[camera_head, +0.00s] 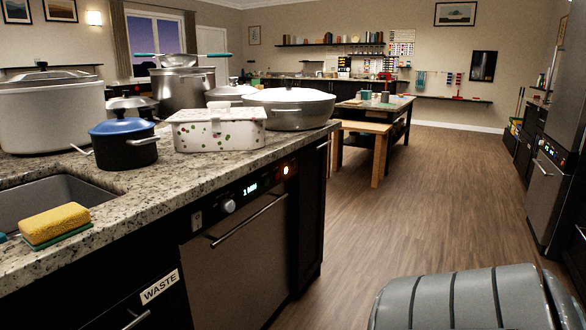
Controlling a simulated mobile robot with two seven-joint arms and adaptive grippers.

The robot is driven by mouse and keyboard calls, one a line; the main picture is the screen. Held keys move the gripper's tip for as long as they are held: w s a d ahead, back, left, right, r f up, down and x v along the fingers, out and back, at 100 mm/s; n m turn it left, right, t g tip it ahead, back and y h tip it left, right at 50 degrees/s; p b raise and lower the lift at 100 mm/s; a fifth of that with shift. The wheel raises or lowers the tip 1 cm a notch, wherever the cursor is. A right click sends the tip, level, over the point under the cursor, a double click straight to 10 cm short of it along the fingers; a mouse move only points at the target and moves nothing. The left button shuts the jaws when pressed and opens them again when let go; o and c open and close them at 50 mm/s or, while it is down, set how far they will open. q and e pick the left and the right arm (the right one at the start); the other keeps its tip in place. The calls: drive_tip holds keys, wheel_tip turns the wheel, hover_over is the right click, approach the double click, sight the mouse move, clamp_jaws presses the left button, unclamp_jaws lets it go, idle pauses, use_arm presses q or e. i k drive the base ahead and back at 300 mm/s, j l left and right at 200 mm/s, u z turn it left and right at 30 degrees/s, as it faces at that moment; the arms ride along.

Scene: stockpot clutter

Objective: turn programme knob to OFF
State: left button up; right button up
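The programme knob (228,205) is a small round light-coloured knob on the dark control panel of the built-in dishwasher (238,255) under the counter. Its pointer and any OFF mark are too small to read. A lit display (250,188) sits to the right of the knob, and an orange light (286,170) glows at the panel's right end. A small marked square (196,218) is left of the knob. The door is shut, with a long bar handle (248,222) below the panel. Neither of my grippers is in view.
The granite counter (180,190) above holds a white spotted box (218,130), a blue-lidded pot (124,145), several large pots and a sponge (54,224) by the sink. A grey ribbed object (460,300) fills the lower right. The wooden floor (440,190) beyond is clear.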

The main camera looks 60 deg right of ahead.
sight(228, 205)
drive_tip(key=z, duration=1.65)
drive_tip(key=i+l+z, duration=0.1)
drive_tip(key=l+z, duration=0.2)
drive_tip(key=i+l+z, duration=0.15)
drive_tip(key=l+z, duration=0.15)
